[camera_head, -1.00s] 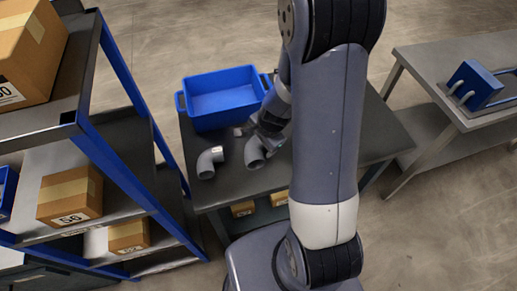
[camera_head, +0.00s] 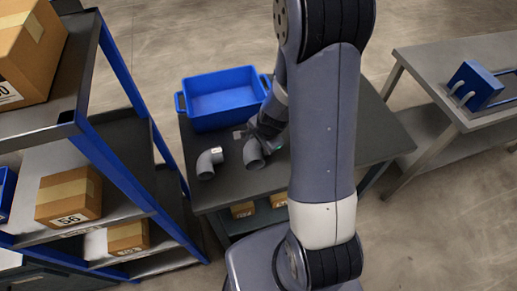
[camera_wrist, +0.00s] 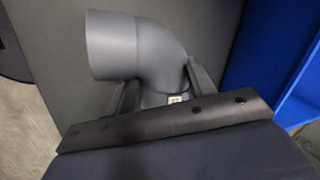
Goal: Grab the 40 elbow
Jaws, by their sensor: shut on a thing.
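A larger grey pipe elbow (camera_head: 253,155) is on the dark table, at the end of my arm. My gripper (camera_head: 262,140) is shut on this elbow. In the wrist view the elbow (camera_wrist: 140,50) sits between the two fingers, with its open end toward the left and a small white label partly showing near the gripper. The number on the label cannot be read. A second, smaller grey elbow (camera_head: 208,162) with a white label stands on the table to the left, apart from my gripper. My arm hides part of the table.
An empty blue bin (camera_head: 222,98) stands at the back of the table (camera_head: 225,185). A blue-framed shelf with cardboard boxes (camera_head: 68,195) is close on the left. Another table with a blue handled object (camera_head: 475,85) is at the right.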

